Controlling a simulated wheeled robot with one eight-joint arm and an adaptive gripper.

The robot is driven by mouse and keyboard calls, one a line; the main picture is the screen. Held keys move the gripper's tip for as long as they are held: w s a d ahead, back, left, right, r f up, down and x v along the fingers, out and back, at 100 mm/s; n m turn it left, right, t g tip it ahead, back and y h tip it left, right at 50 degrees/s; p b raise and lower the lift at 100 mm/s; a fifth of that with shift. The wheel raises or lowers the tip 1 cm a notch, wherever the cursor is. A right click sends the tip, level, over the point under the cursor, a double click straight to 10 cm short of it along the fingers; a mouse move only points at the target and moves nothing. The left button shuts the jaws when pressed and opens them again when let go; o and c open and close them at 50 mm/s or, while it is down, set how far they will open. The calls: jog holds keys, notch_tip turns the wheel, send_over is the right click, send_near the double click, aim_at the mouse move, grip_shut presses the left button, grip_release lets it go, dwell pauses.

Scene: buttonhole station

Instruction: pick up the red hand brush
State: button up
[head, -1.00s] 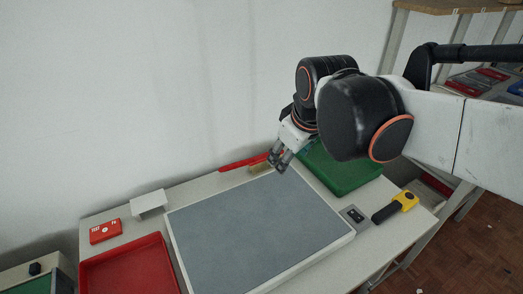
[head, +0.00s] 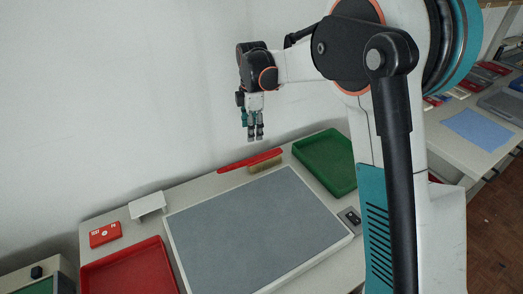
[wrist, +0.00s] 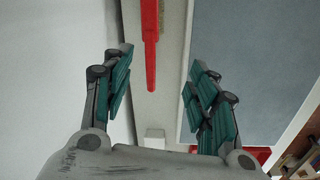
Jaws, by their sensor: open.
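The red hand brush (head: 234,164) lies along the back edge of the table, its tan bristles (head: 264,164) facing the grey mat. In the wrist view its red handle (wrist: 150,45) points toward me and passes between the lines of my fingers, with a strip of bristles beside its far part. My gripper (head: 256,139) is open and empty, pointing down above the brush and apart from it. In the wrist view my gripper (wrist: 160,95) shows its two teal-padded fingers spread wide on either side of the handle.
The grey mat (head: 255,222) fills the table's middle. A green tray (head: 328,163) stands right of the brush, a red tray (head: 130,275) at front left. A white block (head: 147,205) and a red box (head: 105,234) sit at back left. The wall (head: 120,100) rises close behind the brush.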

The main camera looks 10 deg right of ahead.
jog(key=w+a+f+n, duration=0.1)
jog(key=w+f+n, duration=0.1)
jog(key=w+f, duration=0.25)
jog(key=b, duration=0.2)
send_near(251, 160)
jog(key=shift+n+g, duration=0.4)
jog(key=f, duration=0.5)
jog(key=shift+w+a+f, duration=0.1)
jog(key=shift+w+a, duration=0.3)
jog(key=shift+s+d+f+b, duration=0.15)
jog(key=shift+f+b, duration=0.4)
jog(key=shift+f, duration=0.75)
jog(key=shift+w+d+f+b, duration=0.15)
jog(key=shift+f+b, duration=0.35)
jog(key=shift+f, duration=0.85)
jog(key=shift+s+r, duration=0.1)
jog(key=shift+s, duration=0.05)
jog(key=shift+c, duration=0.5)
grip_shut()
